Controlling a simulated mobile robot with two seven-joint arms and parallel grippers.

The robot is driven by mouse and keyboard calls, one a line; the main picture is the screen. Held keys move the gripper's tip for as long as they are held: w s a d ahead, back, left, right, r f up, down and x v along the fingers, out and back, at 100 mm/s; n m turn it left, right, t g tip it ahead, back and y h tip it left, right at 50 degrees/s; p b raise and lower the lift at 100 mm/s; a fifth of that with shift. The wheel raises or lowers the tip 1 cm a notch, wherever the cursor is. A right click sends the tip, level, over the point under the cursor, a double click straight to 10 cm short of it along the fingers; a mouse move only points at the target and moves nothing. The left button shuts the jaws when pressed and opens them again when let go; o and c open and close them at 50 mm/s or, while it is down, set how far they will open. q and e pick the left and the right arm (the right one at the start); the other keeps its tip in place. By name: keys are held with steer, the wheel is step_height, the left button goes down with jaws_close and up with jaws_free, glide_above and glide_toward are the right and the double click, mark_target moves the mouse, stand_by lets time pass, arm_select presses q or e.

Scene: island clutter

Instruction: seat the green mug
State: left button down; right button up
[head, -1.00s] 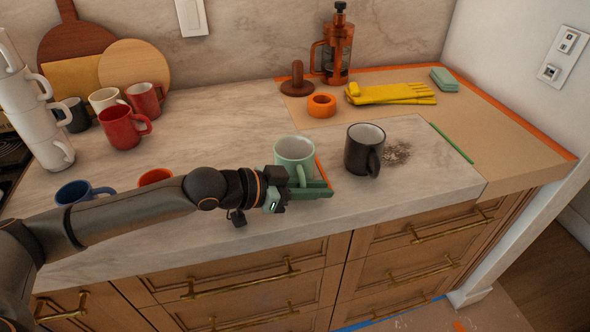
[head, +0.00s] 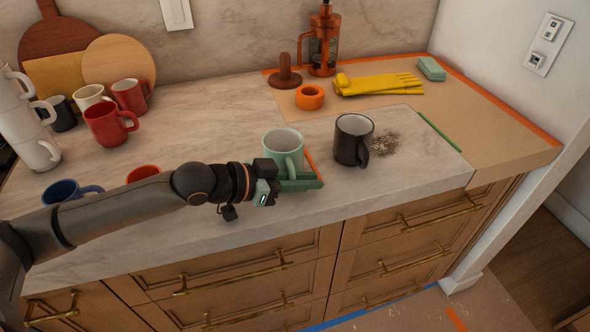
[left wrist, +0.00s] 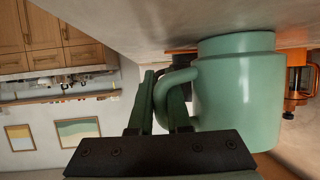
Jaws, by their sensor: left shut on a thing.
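The green mug (head: 281,143) is pale green and upright near the front of the marble counter, its handle toward my left gripper (head: 302,180). That gripper is shut on the mug's handle, coming in low from the left. In the left wrist view the mug (left wrist: 238,95) fills the right of centre, and its handle lies at the fingers (left wrist: 158,105). An orange strip (head: 311,160) shows just right of the mug. I cannot tell whether the mug's base touches the counter. My right gripper is out of view.
A black mug (head: 350,142) stands close to the right, beside a dark crumbly patch (head: 385,144). A blue mug (head: 66,191) and an orange-red mug (head: 143,172) are by my left arm. Red mugs (head: 106,126) and a white mug stack (head: 28,135) stand back left.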

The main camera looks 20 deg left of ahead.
arm_select(q)
steer(key=shift+r, duration=0.5)
step_height(320, 180, up, 2)
steer(key=shift+w+r, duration=0.1)
steer(key=shift+r, duration=0.15)
steer(key=s+d+r+p, duration=0.6)
steer(key=s+d+r, duration=0.3)
steer(key=s+r, duration=0.15)
steer(key=w+a+r+n+t+y, duration=0.2)
steer(key=w+a+n+y, duration=0.2)
steer(key=a, duration=0.4)
steer(key=w+a+r+n+t+y, duration=0.1)
steer(key=w+a+n+y, duration=0.3)
steer(key=a, duration=0.5)
steer(key=shift+a+r+n+t+y+p, duration=0.15)
steer(key=shift+r+n+t+y+p, duration=0.3)
steer(key=shift+n+t+y, duration=0.35)
steer(key=shift+w+f, duration=0.1)
steer(key=shift+f, duration=0.05)
